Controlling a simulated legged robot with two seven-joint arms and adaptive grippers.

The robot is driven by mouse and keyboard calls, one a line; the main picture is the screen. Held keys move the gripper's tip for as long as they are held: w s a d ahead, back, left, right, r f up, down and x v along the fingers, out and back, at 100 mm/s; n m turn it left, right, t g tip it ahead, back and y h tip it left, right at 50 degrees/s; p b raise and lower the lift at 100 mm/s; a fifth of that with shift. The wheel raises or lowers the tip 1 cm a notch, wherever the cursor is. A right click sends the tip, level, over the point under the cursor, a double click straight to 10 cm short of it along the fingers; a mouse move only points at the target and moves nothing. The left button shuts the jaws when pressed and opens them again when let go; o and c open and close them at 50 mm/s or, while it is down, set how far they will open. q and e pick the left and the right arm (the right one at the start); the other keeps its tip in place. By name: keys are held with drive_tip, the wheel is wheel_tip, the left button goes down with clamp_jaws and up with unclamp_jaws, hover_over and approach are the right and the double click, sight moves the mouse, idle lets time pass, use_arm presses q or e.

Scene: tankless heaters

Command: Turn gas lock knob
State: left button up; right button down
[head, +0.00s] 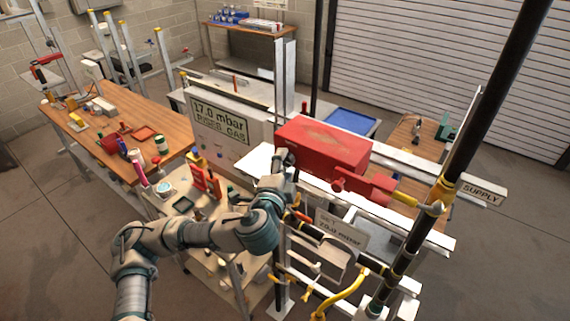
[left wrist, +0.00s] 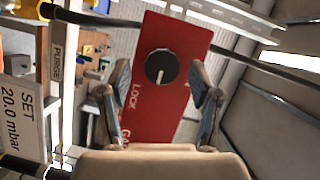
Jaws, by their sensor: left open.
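The gas lock knob (left wrist: 160,66) is a round black dial with a white pointer line. It sits on a red panel (left wrist: 148,115) lettered "LOCK" and, partly hidden, "GA". In the head view the red box (head: 325,147) stands on the white frame, and its knob is hidden from there. My left gripper (head: 283,163) is at the near left end of the red box. In the left wrist view my left gripper (left wrist: 160,78) is open and empty, its fingers spread either side of the knob and apart from it. My right gripper is not in view.
A red valve body (head: 365,186) with a yellow pipe lies right of the box. A black upright pipe (head: 463,150) with a "SUPPLY" sign (head: 480,193) stands further right. A "SET 20.0 mbar" sign (left wrist: 20,115) is left in the wrist view. A wooden bench (head: 100,125) is at left.

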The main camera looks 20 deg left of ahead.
use_arm(q)
drive_tip(key=s, duration=0.6)
drive_tip(key=shift+r, duration=0.2)
drive_tip(key=shift+d+f, duration=0.1)
